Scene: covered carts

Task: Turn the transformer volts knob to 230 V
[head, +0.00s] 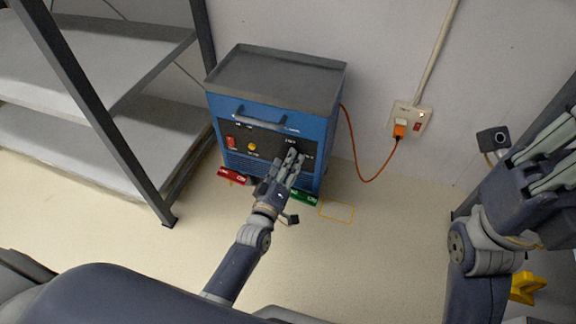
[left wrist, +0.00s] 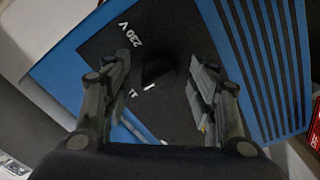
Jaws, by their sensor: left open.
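The transformer is a blue box (head: 265,100) with a black front panel, standing on the floor by the wall. My left gripper (head: 296,155) is at the right part of that panel and hides the knob in the head view. In the left wrist view the dark volts knob (left wrist: 157,70) lies between the two open fingers of my left gripper (left wrist: 160,62), with a gap on each side. A white "230 V" label (left wrist: 130,35) is beside the knob. A short white mark is at the knob's lower edge; a second label is partly hidden by a finger. My right gripper (head: 548,160) is at the right edge, fingertips cut off.
A red switch (head: 231,142) and yellow button (head: 252,147) are on the panel. Red (head: 232,175) and green (head: 304,196) items lie at the box's foot. An orange cable (head: 368,178) runs to a wall socket (head: 411,120). A metal shelf (head: 130,140) stands left.

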